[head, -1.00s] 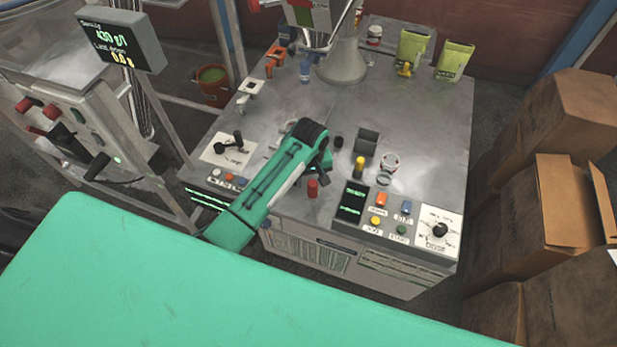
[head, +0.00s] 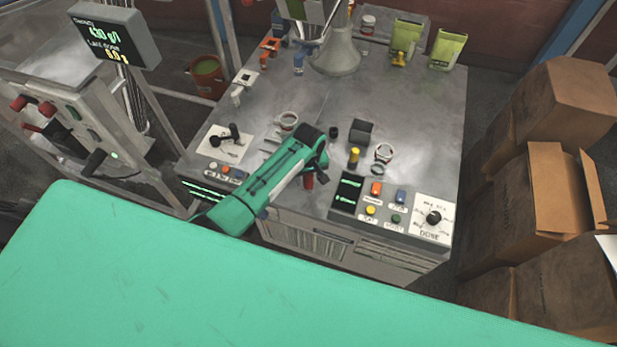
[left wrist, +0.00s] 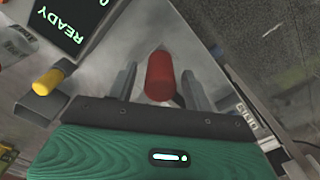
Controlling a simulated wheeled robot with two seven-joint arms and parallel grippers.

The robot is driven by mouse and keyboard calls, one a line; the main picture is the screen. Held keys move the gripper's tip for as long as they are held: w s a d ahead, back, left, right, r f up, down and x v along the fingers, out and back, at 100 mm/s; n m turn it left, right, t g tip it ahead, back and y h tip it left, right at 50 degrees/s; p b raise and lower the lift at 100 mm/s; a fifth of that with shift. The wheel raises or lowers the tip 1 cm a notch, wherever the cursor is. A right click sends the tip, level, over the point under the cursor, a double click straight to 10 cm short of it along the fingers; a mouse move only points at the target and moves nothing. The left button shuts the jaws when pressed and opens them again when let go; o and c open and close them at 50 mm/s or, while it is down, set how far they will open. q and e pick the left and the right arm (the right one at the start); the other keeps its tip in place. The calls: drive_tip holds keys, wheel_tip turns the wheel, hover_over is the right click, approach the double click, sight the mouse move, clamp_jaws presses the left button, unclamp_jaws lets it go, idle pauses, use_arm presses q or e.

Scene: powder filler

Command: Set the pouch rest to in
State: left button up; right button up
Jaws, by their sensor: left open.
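A red cylindrical knob (head: 308,181) stands at the front edge of the machine's metal top, left of the dark display. In the left wrist view the red knob (left wrist: 160,76) sits between the two grey fingers of my left gripper (left wrist: 158,88). The fingers are apart, with visible space on both sides of it. In the head view my left gripper (head: 314,166) points down just behind and above the knob, mostly hidden by its own arm. No label shows which part is the pouch rest. My right gripper is not seen.
A yellow-topped knob (head: 354,157), a display (head: 346,191) and several buttons lie just right of the red knob. A black lever (head: 230,137) on a white plate is to the left. Cardboard boxes (head: 560,200) stand right of the machine.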

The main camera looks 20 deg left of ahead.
use_arm(q)
drive_tip(key=shift+f, duration=0.65)
drive_tip(key=shift+c, duration=0.4)
clamp_jaws()
drive_tip(key=shift+w, duration=0.1)
